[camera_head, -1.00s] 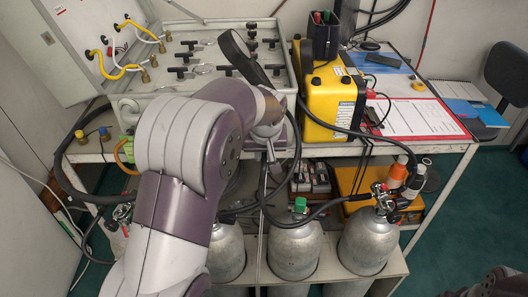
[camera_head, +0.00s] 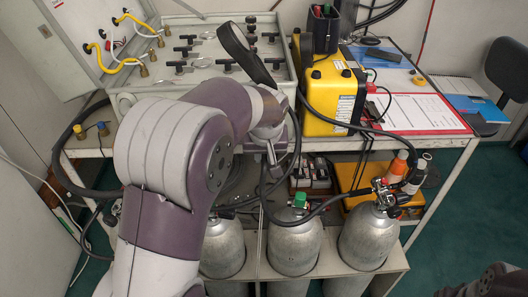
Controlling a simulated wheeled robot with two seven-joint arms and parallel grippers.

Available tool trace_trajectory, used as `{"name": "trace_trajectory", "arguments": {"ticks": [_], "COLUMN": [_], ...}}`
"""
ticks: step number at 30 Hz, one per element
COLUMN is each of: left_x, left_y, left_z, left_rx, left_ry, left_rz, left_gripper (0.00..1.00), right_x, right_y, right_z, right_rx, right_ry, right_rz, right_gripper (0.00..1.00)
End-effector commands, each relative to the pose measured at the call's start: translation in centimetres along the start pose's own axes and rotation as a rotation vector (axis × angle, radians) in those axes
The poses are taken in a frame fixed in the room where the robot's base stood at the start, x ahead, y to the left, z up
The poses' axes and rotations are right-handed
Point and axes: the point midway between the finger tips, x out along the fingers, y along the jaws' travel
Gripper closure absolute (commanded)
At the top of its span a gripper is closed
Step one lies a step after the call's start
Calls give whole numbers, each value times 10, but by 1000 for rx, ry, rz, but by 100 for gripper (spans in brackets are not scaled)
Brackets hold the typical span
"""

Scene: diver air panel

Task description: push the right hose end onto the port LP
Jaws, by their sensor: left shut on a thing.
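My left arm comes up from the lower left and hides part of the table and panel. My left gripper (camera_head: 270,150) points down at the front edge of the table, below the panel's front right corner. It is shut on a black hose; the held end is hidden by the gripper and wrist. A black hose (camera_head: 335,204) runs from the right gas cylinder (camera_head: 364,240) toward the gripper and bends upward near it. The valve panel (camera_head: 215,50) stands behind the arm. I cannot pick out the port LP. My right gripper is not clearly in view.
A yellow case (camera_head: 328,100) with a black holder stands right of the panel. A clipboard with papers (camera_head: 415,112) lies farther right. Several cylinders (camera_head: 295,246) stand under the table edge. Yellow hoses (camera_head: 118,63) hang at the upper left. Another hose loops beside the gripper.

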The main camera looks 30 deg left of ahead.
Motion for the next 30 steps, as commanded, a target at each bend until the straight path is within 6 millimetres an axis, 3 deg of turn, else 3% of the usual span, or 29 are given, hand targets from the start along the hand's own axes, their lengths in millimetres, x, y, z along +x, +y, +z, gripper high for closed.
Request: {"name": "trace_trajectory", "arguments": {"ticks": [14, 24, 30], "left_x": [-2, -15, -20], "left_y": [0, 1, 0], "left_z": [4, 38, 48], "left_rx": [1, 1, 1], "left_ry": [2, 2, 1], "left_rz": [1, 2, 1], "left_gripper": [100, 100, 100], "right_x": [2, 13, 15], "right_y": [0, 0, 0], "right_z": [0, 2, 2], "right_rx": [0, 0, 0], "right_ry": [0, 0, 0], "right_rz": [0, 0, 0], "right_gripper": [57, 57, 57]}}
